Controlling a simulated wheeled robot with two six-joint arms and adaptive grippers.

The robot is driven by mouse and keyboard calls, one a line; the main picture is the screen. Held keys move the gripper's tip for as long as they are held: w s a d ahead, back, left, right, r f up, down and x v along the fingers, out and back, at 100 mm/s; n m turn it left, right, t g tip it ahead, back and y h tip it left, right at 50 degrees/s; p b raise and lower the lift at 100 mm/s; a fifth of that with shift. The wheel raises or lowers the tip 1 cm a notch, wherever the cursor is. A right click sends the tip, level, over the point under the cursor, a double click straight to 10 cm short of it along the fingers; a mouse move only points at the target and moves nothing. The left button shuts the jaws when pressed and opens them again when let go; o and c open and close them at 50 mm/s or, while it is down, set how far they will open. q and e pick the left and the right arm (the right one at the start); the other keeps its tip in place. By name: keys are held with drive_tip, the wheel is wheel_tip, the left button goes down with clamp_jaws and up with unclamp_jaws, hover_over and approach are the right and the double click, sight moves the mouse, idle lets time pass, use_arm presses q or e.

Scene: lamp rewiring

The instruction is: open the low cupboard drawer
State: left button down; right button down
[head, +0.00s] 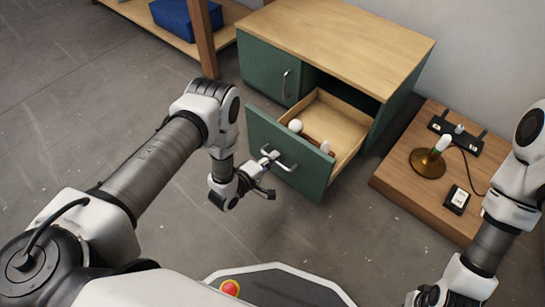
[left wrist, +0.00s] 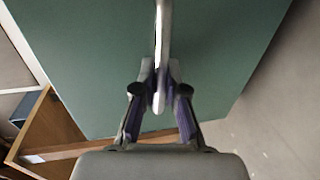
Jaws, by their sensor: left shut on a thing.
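The low cupboard (head: 330,38) has a wooden top and green fronts. Its drawer (head: 292,160) is pulled well out, and its wooden inside shows. White bulbs (head: 296,126) and a brown piece lie in the drawer near its front. My left gripper (head: 266,163) is at the drawer's metal handle (head: 284,164), shut on it near the handle's left end. In the left wrist view the fingers (left wrist: 158,95) close around the handle bar (left wrist: 162,35) in front of the green drawer front (left wrist: 220,60). My right arm is at the right edge, and its gripper is not clearly seen.
A low wooden platform (head: 400,183) at right holds a brass lamp base (head: 428,163), a power strip (head: 458,135) and a small black box (head: 456,199). A cupboard door (head: 268,72) left of the drawer is shut. A shelf with a blue bin (head: 186,18) stands back left. Floor at left is clear.

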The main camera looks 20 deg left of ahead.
idle(0.3)
use_arm(q)
drive_tip(key=c, duration=1.2)
unclamp_jaws()
drive_tip(key=v, duration=1.2)
